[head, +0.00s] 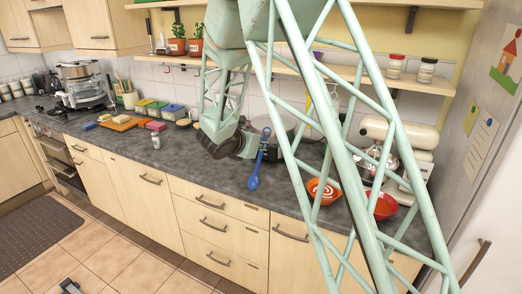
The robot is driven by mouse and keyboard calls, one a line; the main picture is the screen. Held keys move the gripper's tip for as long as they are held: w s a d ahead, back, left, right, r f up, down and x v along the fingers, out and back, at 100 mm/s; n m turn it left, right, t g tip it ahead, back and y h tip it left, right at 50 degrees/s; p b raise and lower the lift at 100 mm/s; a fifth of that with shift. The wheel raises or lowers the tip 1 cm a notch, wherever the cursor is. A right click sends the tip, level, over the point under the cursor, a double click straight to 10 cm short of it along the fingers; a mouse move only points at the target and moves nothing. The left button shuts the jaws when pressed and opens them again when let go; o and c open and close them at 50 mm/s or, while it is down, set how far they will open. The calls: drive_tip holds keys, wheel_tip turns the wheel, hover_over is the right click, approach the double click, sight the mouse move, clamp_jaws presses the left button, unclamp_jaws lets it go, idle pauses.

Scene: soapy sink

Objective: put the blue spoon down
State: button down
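The blue spoon (258,165) shows in the head view near the middle, steeply tilted with its bowl end down and its handle up. My gripper (259,152) is dark, hangs from the pale green arm and meets the spoon at its handle, so it appears shut on it. The fingertips are small and partly hidden. The spoon's bowl overlaps the grey worktop (205,172) in the picture; I cannot tell whether it touches it. The sink behind is mostly hidden by my arm.
An orange patterned bowl (323,191) and a red bowl (381,205) stand to the right, behind my arm's lattice. A stand mixer (400,135) is at the far right. A small shaker (155,140) stands left. The worktop between shaker and spoon is largely clear.

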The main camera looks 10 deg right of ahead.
drive_tip(key=shift+f, duration=1.1)
drive_tip(key=c, duration=2.7)
unclamp_jaws()
drive_tip(key=shift+s+a+r, duration=0.1)
drive_tip(key=shift+r, duration=0.15)
drive_tip(key=v, duration=1.1)
drive_tip(key=shift+s+a+r+p, duration=0.1)
drive_tip(key=shift+s+p, duration=0.15)
drive_tip(key=shift+p, duration=0.05)
